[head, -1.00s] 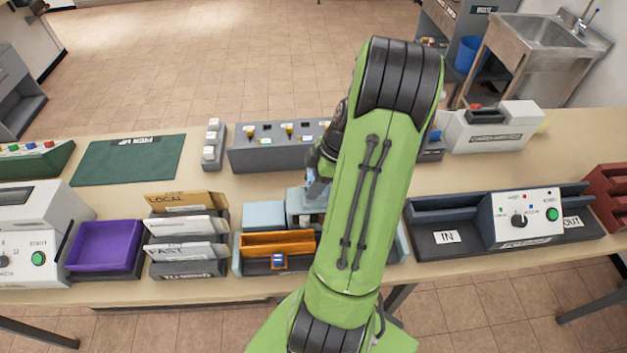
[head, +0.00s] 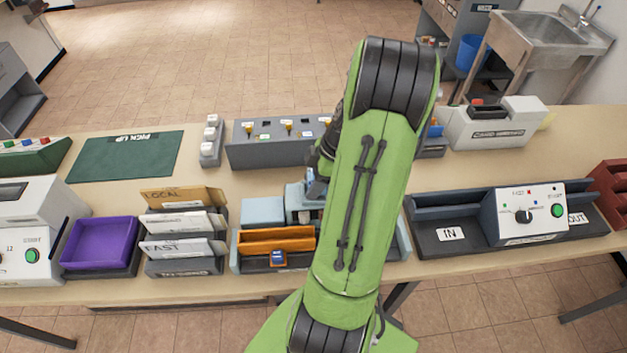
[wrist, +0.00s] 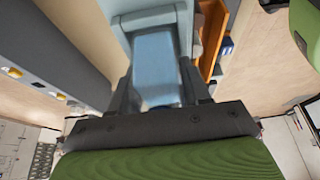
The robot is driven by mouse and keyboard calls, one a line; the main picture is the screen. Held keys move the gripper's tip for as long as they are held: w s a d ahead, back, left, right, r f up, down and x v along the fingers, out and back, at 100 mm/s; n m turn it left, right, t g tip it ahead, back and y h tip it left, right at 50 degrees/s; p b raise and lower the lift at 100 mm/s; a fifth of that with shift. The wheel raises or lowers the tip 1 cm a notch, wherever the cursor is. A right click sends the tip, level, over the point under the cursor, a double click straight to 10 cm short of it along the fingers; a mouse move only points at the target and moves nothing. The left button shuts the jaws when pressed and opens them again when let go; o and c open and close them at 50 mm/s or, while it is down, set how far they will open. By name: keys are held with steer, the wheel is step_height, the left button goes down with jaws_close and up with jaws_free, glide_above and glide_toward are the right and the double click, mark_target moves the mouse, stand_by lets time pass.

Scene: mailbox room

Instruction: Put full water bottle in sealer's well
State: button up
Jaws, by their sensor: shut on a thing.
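My gripper (wrist: 158,95) is shut on a translucent blue bottle (wrist: 155,65) in the wrist view. In the head view my green arm hides most of the gripper and bottle. A pale blue machine with a block-shaped part (head: 263,211) stands at the front middle of the table; I take it to be the sealer. The gripper end is at this machine's back, beside a grey-blue upright part. In the wrist view the bottle is in front of a pale blue part (wrist: 150,18); I cannot tell whether they touch. The well itself is hidden.
An orange tray (head: 276,240) sits at the machine's front. Letter racks (head: 184,262) and a purple tray (head: 100,243) stand left. A grey key box (head: 265,150) is behind. A machine marked IN and OUT (head: 530,215) stands right.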

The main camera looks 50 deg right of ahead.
steer(key=shift+f, duration=0.3)
steer(key=shift+r, duration=0.1)
steer(key=o, duration=0.7)
steer(key=shift+s+a, duration=0.1)
steer(key=shift+c, duration=0.2)
steer(key=o, duration=0.5)
steer(key=shift+o, duration=0.2)
steer(key=shift+f, duration=0.2)
steer(key=shift+r, duration=0.1)
step_height(320, 180, up, 7)
steer(key=p, duration=0.4)
steer(key=shift+r+p, duration=0.2)
steer(key=shift+p, duration=0.2)
steer(key=shift+f, duration=0.1)
